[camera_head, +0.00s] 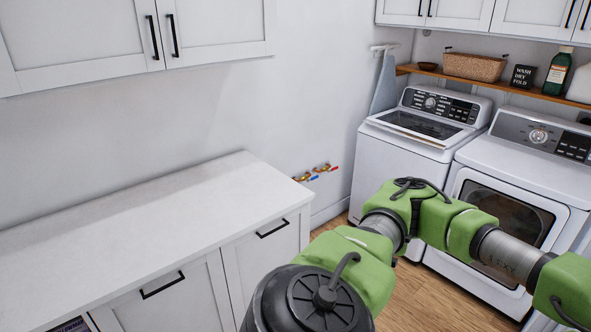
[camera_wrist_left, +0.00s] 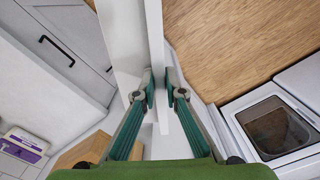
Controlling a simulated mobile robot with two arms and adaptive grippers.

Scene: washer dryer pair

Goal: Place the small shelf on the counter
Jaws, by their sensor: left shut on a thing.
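In the left wrist view my left gripper (camera_wrist_left: 161,92) is shut on the edge of a white board, which looks like the small shelf (camera_wrist_left: 128,40). Its white panels run up out of the top of the view, so its full shape is hidden. The shelf is held off the counter, above the wood floor. In the head view the white counter (camera_head: 130,215) fills the lower left and its top is bare. Neither gripper nor the shelf shows in the head view. My right gripper is in no view.
A top-load washer (camera_head: 418,140) and a front-load dryer (camera_head: 520,180) stand at right. Upper cabinets (camera_head: 130,40) hang above the counter. A wall shelf (camera_head: 500,82) holds a basket and bottles. A purple and white box (camera_wrist_left: 25,145) is low at left in the wrist view.

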